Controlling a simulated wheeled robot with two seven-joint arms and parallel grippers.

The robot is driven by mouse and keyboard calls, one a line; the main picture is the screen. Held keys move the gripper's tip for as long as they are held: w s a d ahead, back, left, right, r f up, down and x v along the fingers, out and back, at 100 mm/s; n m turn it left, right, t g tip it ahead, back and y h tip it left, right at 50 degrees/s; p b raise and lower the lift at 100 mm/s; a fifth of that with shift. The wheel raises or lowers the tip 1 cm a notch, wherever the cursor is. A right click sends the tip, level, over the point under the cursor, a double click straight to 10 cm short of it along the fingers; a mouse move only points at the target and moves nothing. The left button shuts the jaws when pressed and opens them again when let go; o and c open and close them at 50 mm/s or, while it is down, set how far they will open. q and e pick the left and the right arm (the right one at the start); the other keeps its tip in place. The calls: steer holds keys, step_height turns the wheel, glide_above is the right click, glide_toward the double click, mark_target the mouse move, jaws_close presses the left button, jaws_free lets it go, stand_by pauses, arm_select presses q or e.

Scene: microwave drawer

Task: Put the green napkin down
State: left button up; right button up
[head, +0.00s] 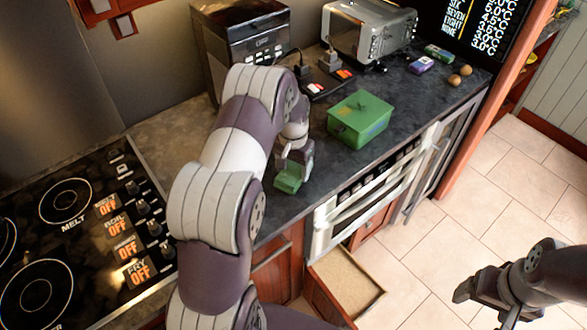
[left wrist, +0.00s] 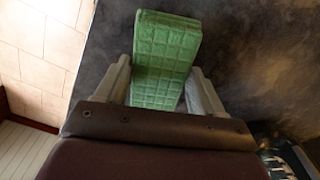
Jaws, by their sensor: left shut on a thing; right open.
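The green napkin (head: 288,180) is a folded, quilted block at the front part of the dark countertop (head: 345,170). My left gripper (head: 293,165) is shut on it, and in the left wrist view the napkin (left wrist: 165,60) sits between the two fingers (left wrist: 158,85). I cannot tell whether the napkin touches the counter or hangs just above it. My right gripper (head: 478,287) is open and empty at the lower right, over the tiled floor.
Behind are a toaster (head: 368,32), a dark appliance (head: 243,45) and small packets. A stove (head: 75,235) lies left. An open drawer (head: 345,283) juts out below the counter. Brown eggs (head: 454,80) lie far right.

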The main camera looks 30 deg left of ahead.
arm_select(q)
steer(key=shift+w+a+f, duration=0.1)
steer(key=shift+w+f, duration=0.1)
steer(key=shift+f, duration=0.25)
steer(key=shift+w+f, duration=0.15)
steer(key=shift+f, duration=0.3)
steer(key=shift+w+f, duration=0.1)
steer(key=shift+w, duration=0.05)
steer(key=o, duration=0.7)
steer(key=shift+s, duration=0.25)
steer(key=shift+o, duration=1.2)
steer(key=shift+w, duration=0.15)
arm_select(e)
steer(key=shift+w+a, duration=0.15)
steer(key=shift+w, duration=0.2)
steer(key=shift+r, duration=0.1)
